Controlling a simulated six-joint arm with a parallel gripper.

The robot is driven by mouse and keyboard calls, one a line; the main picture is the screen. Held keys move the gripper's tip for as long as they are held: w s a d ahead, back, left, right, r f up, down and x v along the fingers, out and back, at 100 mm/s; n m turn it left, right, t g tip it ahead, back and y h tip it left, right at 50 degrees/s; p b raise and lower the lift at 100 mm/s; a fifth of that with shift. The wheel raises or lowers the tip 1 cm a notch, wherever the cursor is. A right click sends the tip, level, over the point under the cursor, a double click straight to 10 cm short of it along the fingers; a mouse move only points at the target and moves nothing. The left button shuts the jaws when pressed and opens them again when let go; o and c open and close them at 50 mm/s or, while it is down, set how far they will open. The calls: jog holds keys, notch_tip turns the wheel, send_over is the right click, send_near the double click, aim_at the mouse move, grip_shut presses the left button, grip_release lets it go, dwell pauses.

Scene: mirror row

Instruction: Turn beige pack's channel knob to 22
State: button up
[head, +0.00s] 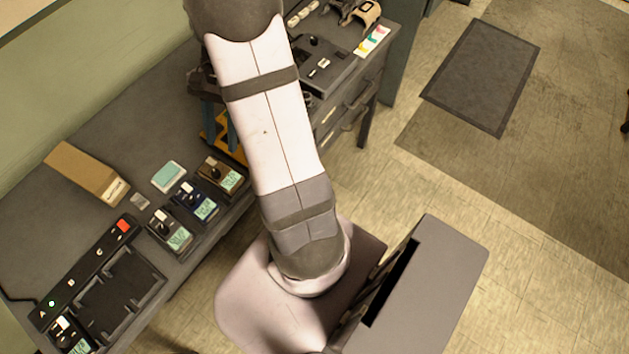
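A brown-tan pack (220,174), the nearest in colour to beige, stands on the bench at the right end of a row of packs. It has a dark knob and a lit green display; the digits are too small to read. My gripper (219,124) shows partly beside my arm in the head view, as a dark body with two blue fingers set apart.
A dark blue pack (195,202) and a grey pack (170,232) stand close to the brown-tan one. A charger tray (125,285) with another pack (70,335) is at the lower left. A cardboard box (88,172) and a teal-topped block (169,177) lie behind.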

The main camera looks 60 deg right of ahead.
jog(key=shift+m+t+h, duration=0.3)
jog(key=shift+m+t, duration=0.1)
jog(key=shift+m, duration=0.5)
jog(key=s+d+b, duration=0.1)
jog(key=d+b, duration=0.1)
jog(key=s+d+f+b, duration=0.1)
jog(key=s+d+b, duration=0.1)
jog(key=s+d+f+b, duration=0.1)
jog(key=s+d+b, duration=0.1)
jog(key=d, duration=0.1)
jog(key=shift+f+b, duration=0.2)
jog(key=shift+b, duration=0.15)
jog(key=s+d+f+m+b, duration=0.2)
jog(key=s+d+f+b, duration=0.2)
jog(key=s+b, duration=0.3)
jog(key=s+f+m+h+b, duration=0.1)
jog(key=s+f+m+b, duration=0.1)
jog(key=f+b, duration=0.6)
jog(key=s+d+f+m+t+h+b, duration=0.1)
jog(key=s+f+m+b, duration=0.1)
jog(key=f+b, duration=0.6)
jog(key=shift+s+d+f+m+b, duration=0.3)
jog(key=shift+s+m+b, duration=0.1)
jog(key=shift+m+b, duration=0.3)
jog(key=shift+r, duration=0.1)
